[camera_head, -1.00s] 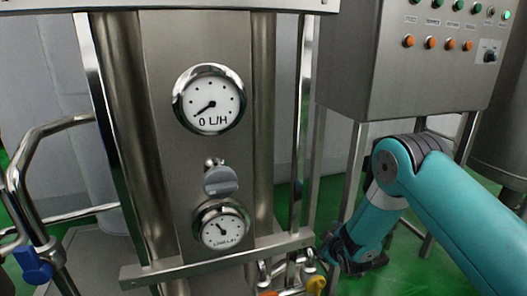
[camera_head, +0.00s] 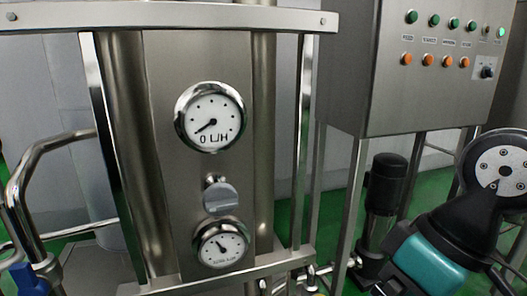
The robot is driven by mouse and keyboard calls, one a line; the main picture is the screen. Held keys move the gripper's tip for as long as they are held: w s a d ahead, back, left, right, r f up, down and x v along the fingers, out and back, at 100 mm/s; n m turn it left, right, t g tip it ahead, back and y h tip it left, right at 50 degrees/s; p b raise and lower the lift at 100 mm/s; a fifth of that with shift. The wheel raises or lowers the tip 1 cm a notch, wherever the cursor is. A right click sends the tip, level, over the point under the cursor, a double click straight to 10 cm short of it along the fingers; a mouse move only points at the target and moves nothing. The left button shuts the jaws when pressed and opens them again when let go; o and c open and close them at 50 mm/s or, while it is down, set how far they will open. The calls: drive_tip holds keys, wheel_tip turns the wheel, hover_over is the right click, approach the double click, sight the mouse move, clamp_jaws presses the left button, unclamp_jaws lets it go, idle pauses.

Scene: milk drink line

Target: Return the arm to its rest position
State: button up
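My arm is at the lower right, with a teal link (camera_head: 432,262) and a black joint section that ends in a pale round disc with small dark holes (camera_head: 500,170). The arm runs out of the picture at the right and bottom. No gripper fingers show, so I cannot see whether my gripper is open or shut.
A steel machine panel carries an upper round gauge (camera_head: 211,117), a grey knob (camera_head: 220,197) and a lower gauge (camera_head: 221,244). A control box (camera_head: 360,90) with several buttons stands upper right. A black upright cylinder (camera_head: 385,185) stands below it, left of my arm. Bent steel pipes (camera_head: 22,170) are at left.

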wheel_tip(320, 180, up, 23)
drive_tip(key=s+p, duration=0.1)
drive_tip(key=p, duration=2.1)
drive_tip(key=shift+s+d+f, duration=0.15)
drive_tip(key=shift+s, duration=0.25)
